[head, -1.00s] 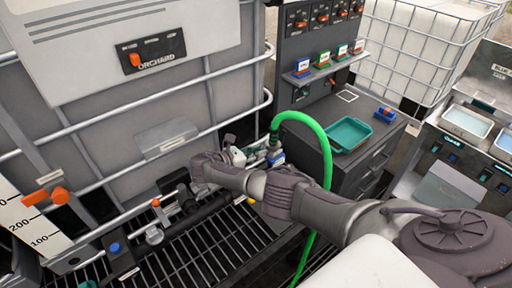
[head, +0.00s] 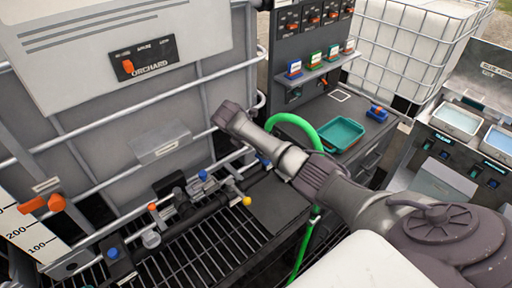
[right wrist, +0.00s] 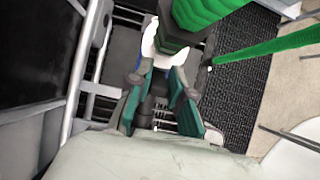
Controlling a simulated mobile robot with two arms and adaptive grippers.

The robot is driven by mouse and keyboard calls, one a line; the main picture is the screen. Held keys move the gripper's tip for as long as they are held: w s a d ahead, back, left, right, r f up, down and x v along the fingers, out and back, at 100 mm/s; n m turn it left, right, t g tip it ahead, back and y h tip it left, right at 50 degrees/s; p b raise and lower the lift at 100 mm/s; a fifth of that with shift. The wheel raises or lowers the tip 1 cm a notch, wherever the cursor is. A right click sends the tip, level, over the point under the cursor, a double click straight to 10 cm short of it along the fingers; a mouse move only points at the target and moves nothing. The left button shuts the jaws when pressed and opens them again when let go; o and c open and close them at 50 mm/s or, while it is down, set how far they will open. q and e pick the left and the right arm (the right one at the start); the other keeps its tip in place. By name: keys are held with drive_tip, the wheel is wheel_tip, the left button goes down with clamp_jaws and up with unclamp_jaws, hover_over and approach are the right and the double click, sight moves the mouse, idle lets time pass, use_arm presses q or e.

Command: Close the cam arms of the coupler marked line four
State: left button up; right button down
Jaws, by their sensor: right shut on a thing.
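A coupler on the end of the green hose (head: 298,122) is hidden behind my right arm in the head view. In the right wrist view the ribbed green hose (right wrist: 205,10) runs into a dark fitting with a white collar, the coupler (right wrist: 178,38). My right gripper (right wrist: 160,112) has its two teal-padded fingers on either side of dark parts just below this fitting. It is shut on part of the coupler; whether that is its cam arms is unclear. No line number is readable. My left gripper is not in view.
A dark manifold pipe with a blue knob (head: 203,175) and a yellow knob (head: 247,201) lies over the black grating (head: 215,240). The caged ORCHARD tank (head: 120,110) stands behind. A teal tray (head: 340,135) sits on the dark cabinet to the right.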

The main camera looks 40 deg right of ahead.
idle(0.6)
drive_tip(key=c, duration=1)
unclamp_jaws()
drive_tip(key=shift+c, duration=0.2)
drive_tip(key=shift+r, duration=0.1)
drive_tip(key=v, duration=1.1)
drive_tip(key=shift+r, duration=0.4)
